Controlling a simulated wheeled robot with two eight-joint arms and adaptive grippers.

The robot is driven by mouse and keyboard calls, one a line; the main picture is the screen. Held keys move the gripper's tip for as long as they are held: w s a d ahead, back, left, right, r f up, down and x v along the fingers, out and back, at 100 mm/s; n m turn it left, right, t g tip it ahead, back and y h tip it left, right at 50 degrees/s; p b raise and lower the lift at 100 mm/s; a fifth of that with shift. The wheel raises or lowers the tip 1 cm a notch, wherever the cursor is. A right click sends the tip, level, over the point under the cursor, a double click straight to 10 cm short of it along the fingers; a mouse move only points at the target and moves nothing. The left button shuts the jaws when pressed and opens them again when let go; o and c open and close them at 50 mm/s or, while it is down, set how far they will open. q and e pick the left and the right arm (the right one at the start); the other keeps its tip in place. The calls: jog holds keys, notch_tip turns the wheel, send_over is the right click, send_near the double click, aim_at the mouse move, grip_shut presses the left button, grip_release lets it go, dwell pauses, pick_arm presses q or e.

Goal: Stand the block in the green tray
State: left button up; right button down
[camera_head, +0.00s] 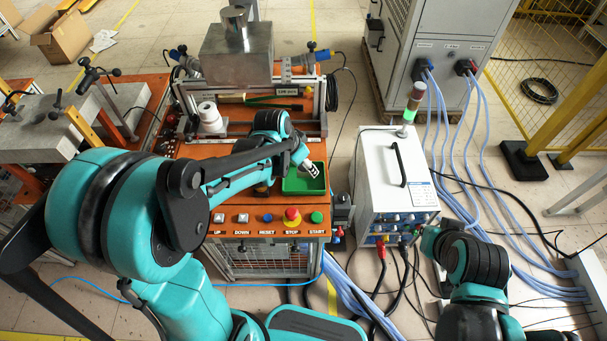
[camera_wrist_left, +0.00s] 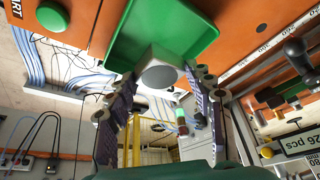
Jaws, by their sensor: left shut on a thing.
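The green tray (camera_head: 303,184) sits on the orange bench top, right of centre in the head view. It also shows at the top of the left wrist view (camera_wrist_left: 160,25). My left gripper (camera_head: 302,160) is over the tray's back part. In the left wrist view, its two fingers (camera_wrist_left: 159,76) are shut on a pale grey block (camera_wrist_left: 180,56) with a dark round face. The block is at the tray's edge in that view; I cannot tell whether it touches the tray.
A row of buttons (camera_head: 267,218) runs along the bench front, before the tray. A white roll-like part (camera_head: 210,116) stands at the bench's left. A grey metal box (camera_head: 237,55) is at the back. A white power unit (camera_head: 391,170) with cables stands to the right.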

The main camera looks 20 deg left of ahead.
aim_at(303, 174)
pick_arm(q)
notch_tip(303, 174, down, 4)
jog(key=shift+w+f+b, duration=0.1)
jog(key=shift+b, duration=0.7)
jog(key=o, duration=1.4)
